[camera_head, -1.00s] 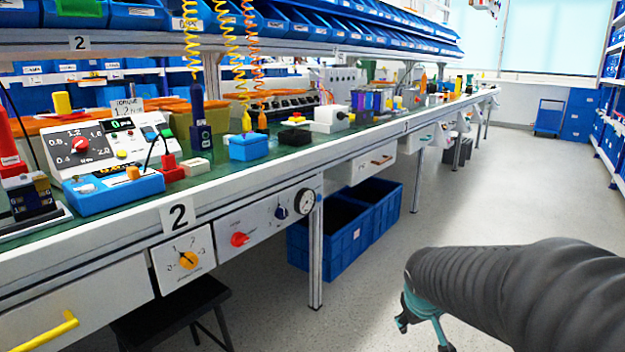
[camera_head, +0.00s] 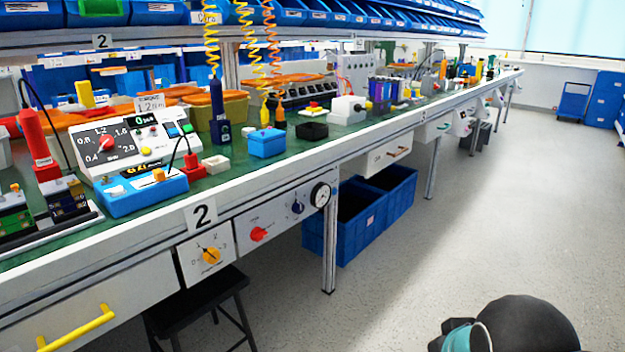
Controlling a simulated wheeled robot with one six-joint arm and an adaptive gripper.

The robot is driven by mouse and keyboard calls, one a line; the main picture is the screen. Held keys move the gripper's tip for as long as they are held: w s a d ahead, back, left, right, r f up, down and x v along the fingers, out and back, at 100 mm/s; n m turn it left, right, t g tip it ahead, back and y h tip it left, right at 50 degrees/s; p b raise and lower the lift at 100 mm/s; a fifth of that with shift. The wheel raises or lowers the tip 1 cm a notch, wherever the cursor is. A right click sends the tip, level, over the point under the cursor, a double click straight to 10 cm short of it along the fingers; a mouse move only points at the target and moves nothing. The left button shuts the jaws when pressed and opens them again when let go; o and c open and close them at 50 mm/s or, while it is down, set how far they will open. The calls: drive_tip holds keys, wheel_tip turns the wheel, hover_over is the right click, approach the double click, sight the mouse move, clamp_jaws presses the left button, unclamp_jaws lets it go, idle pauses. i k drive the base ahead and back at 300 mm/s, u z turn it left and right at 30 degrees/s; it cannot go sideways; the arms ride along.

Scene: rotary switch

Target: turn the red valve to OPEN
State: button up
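The red valve (camera_head: 259,234) is a small red knob on a white panel (camera_head: 243,225) under the front edge of the workbench. A blue knob (camera_head: 298,207) and a round gauge (camera_head: 320,195) sit to its right on the same panel. Any marking by the valve is too small to read. My gripper (camera_head: 458,338) shows only in part at the bottom of the picture, to the right of the valve and well apart from it. Its teal and black parts show, but its fingertips are hidden or cut off.
A yellow dial (camera_head: 211,255) is left of the valve panel. A black stool (camera_head: 198,305) stands below it. Blue bins (camera_head: 345,240) and a bench leg (camera_head: 329,250) are right of the panel. The floor (camera_head: 450,240) in the middle is clear.

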sight(257, 233)
drive_tip(key=z, duration=0.55)
drive_tip(key=k, duration=1.3)
drive_tip(key=u, duration=0.4)
drive_tip(key=i, duration=0.85)
drive_tip(key=u, duration=0.7)
